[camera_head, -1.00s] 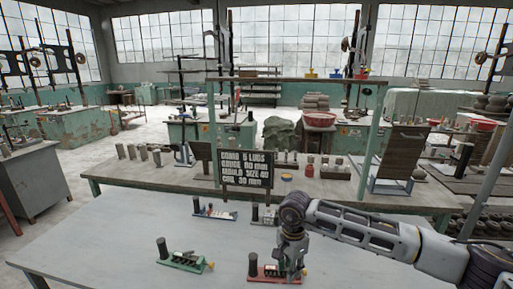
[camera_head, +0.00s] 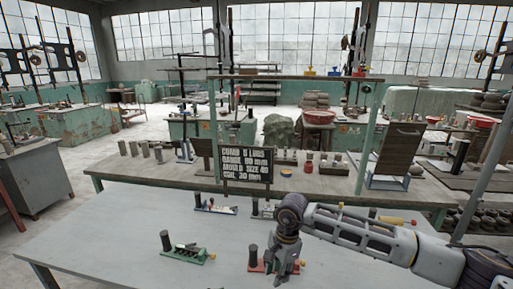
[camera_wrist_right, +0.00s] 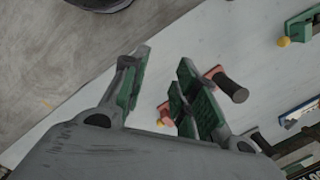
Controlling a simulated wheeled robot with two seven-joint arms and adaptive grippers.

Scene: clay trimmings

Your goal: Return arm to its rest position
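My right gripper (camera_head: 278,272) hangs over the front table by the red-based fixture (camera_head: 257,266), covering much of it. In the right wrist view the two fingers (camera_wrist_right: 160,92) stand apart with bare table between them, so the gripper is open and empty. There the red fixture's dark cylinder (camera_wrist_right: 232,88) shows just past the right finger, which hides its middle. My right forearm reaches in from the right edge in the head view. My left arm and gripper are out of view.
A green fixture (camera_head: 187,252) stands left of the gripper. A blue fixture (camera_head: 215,206) and a black sign (camera_head: 247,165) stand behind. Another fixture (camera_head: 392,219) shows beyond my forearm. The grey table (camera_head: 110,235) is clear at the left.

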